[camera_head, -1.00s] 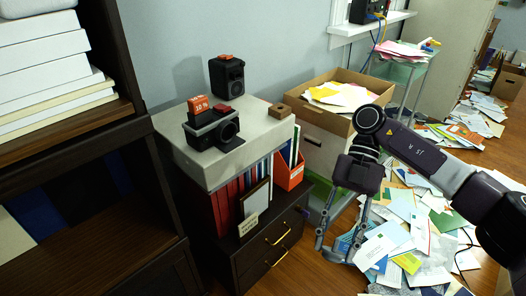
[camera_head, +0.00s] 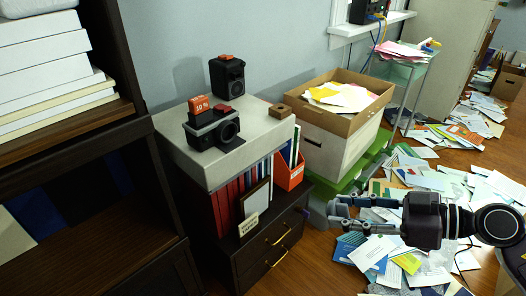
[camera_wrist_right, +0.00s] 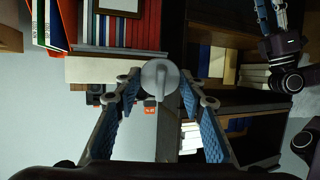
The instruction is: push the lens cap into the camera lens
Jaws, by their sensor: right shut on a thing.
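The black and grey camera (camera_head: 205,135) stands on the pale top of the cabinet, its round lens (camera_head: 229,131) facing the front right. My right gripper (camera_head: 338,209) is low and to the right of the cabinet, apart from the camera, with its fingers pointing left. In the right wrist view, a round grey disc with a raised grip, which looks like the lens cap (camera_wrist_right: 158,76), sits between the fingertips of my right gripper (camera_wrist_right: 160,88), which is shut on it. My left gripper (camera_wrist_right: 272,14) shows partly at the top right of that view; its tips are cut off.
A black speaker-like box (camera_head: 227,76) and a small brown block (camera_head: 280,111) share the pale top (camera_head: 180,152). An open carton (camera_head: 335,135) of papers stands behind my right gripper. Dark shelving (camera_head: 140,185) is at left. Papers litter the floor.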

